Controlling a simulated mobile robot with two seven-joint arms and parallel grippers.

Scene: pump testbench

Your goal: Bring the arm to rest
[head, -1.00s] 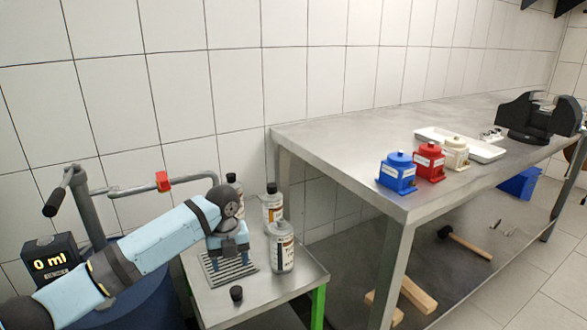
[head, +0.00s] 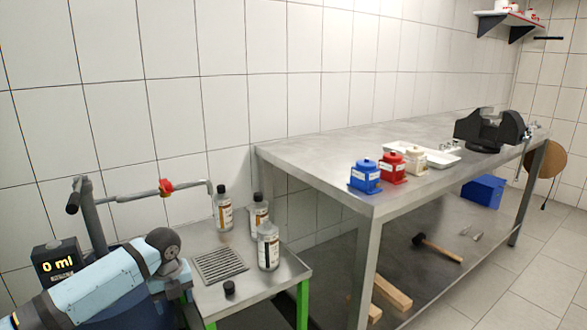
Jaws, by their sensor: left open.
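My left arm comes in from the lower left in the head view, over the blue drum. My left gripper (head: 184,290) is at its end, left of the small steel side table (head: 255,286), and seems to hold nothing. Its fingers are small and partly hidden by the arm. My right gripper is not in view.
Several bottles (head: 268,247) stand on the side table beside a drain grate (head: 219,265) and a black cap (head: 229,288). A pump with a red valve (head: 166,187) and a display (head: 55,262) is at left. A steel workbench (head: 330,165) holds blue, red and cream containers and a vise (head: 489,130).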

